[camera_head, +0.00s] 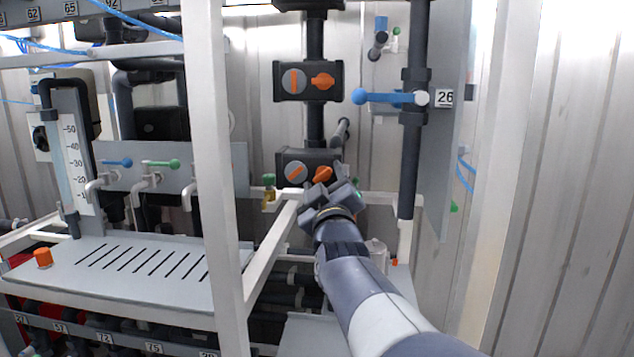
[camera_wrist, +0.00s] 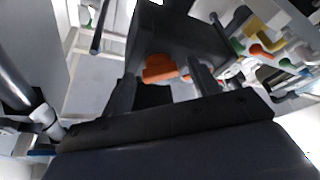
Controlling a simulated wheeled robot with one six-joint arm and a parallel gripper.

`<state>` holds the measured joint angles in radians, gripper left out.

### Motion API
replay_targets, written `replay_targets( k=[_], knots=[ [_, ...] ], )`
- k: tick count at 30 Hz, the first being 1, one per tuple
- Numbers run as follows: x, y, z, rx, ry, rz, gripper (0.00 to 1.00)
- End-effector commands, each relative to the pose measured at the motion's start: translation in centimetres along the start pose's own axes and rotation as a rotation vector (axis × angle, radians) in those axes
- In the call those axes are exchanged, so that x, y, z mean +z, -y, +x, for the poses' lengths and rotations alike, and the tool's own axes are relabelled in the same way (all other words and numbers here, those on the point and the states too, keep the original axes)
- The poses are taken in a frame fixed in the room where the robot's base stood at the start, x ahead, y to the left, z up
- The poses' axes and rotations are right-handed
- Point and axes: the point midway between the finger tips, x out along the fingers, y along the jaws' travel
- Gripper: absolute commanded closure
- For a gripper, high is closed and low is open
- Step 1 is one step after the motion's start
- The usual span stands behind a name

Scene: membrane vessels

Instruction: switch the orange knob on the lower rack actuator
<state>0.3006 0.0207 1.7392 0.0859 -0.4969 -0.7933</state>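The lower rack actuator (camera_head: 306,156) is a dark box on the vertical pipe in the head view. Its orange knob (camera_head: 322,173) sits on the front, tilted, beside a grey disc (camera_head: 296,172) with a slanted orange line. My gripper (camera_head: 335,184) is just in front of the knob and hides part of the box's lower right. In the wrist view, the orange knob (camera_wrist: 160,68) shows between the two spread dark fingers of my gripper (camera_wrist: 163,72), with gaps on both sides. My gripper is open; I cannot tell whether a finger touches the knob.
An upper actuator (camera_head: 308,81) with a similar orange knob is above. A blue-handled valve (camera_head: 388,97) is on the pipe to the right. A white post (camera_head: 215,160) and a rail (camera_head: 272,250) stand left of my arm.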

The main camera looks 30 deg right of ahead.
Motion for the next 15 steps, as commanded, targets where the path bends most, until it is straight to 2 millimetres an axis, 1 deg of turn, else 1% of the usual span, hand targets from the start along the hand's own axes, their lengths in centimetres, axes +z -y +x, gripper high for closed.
replay_targets(
  k=[1,2,15],
  knots=[
    [0.0,0.0,-0.01,0.0,0.0,0.0,0.47],
    [0.0,0.0,-0.01,0.0,0.0,0.0,0.49],
    [0.0,0.01,-0.03,0.0,0.0,0.0,0.85]
  ],
)
